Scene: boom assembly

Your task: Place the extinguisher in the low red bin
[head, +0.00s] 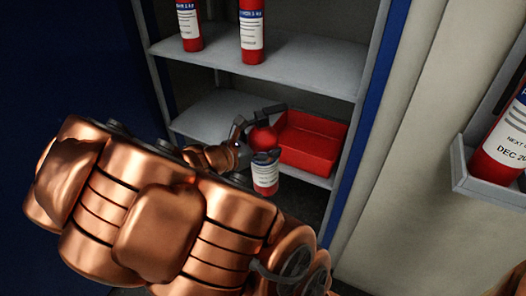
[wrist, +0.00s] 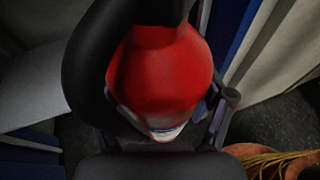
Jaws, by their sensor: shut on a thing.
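My gripper (head: 250,152) is shut on a red extinguisher (head: 265,177) with a white label and a black handle. It holds the extinguisher roughly upright, in front of the shelf's lower level. The low red bin (head: 312,142) sits on that lower shelf, just right of and behind the extinguisher in the head view. The extinguisher covers the bin's left part, and the depth gap between them is hard to tell. In the wrist view the red extinguisher body (wrist: 165,75) fills the middle between dark fingers, with a black hose curving at its left. The bin does not show there.
The upper shelf (head: 290,67) bears two more extinguishers (head: 252,32). The lower shelf (head: 215,112) is bare left of the bin. A blue cabinet post (head: 362,140) stands right of the bin. Another extinguisher (head: 505,135) sits in a grey wall holder (head: 485,185) at far right.

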